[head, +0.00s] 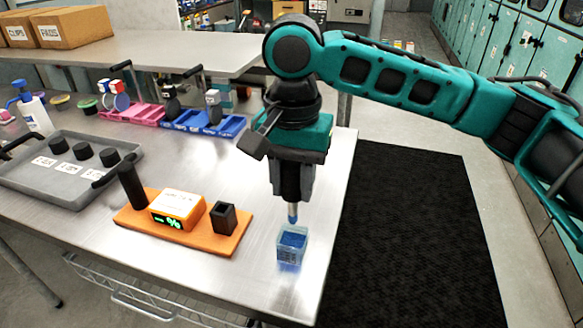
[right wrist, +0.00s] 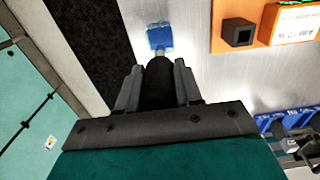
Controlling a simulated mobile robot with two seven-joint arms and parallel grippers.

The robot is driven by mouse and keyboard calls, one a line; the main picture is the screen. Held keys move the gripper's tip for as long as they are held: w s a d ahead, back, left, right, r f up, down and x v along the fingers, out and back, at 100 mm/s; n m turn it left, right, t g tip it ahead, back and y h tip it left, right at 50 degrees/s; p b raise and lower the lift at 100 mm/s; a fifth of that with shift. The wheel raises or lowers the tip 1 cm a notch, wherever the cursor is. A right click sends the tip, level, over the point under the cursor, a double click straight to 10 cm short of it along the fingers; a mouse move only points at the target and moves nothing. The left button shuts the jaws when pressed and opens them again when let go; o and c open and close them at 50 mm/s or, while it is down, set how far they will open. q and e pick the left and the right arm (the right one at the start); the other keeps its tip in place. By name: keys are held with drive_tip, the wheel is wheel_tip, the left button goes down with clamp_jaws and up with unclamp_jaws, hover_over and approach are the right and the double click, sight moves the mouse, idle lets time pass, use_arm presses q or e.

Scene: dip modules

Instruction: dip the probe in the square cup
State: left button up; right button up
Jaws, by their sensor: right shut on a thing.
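The square cup (head: 290,256) is small and clear with blue contents, and stands upright near the table's front right corner. It also shows in the right wrist view (right wrist: 159,40). My right gripper (head: 291,196) is shut on the probe (head: 292,211), which hangs tip down. The probe's dark body (right wrist: 158,88) sits between the fingers in the right wrist view. Its pale shaft ends in a blue tip at or just above the cup's opening; whether it is inside the rim cannot be told. My left gripper is not in view.
Left of the cup lies an orange board (head: 235,243) with a meter (head: 177,208), an empty-looking black square holder (head: 223,216) and a black post (head: 132,185). A grey tray (head: 75,201) with several black pieces lies farther left. Pink (head: 130,111) and blue racks (head: 203,124) stand behind.

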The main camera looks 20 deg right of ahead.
sight(293, 222)
wheel_tip(293, 222, down, 3)
drive_tip(key=shift+r+b, duration=0.2)
drive_tip(key=shift+b, duration=0.85)
drive_tip(key=shift+f, duration=2.7)
drive_tip(key=shift+r, duration=0.15)
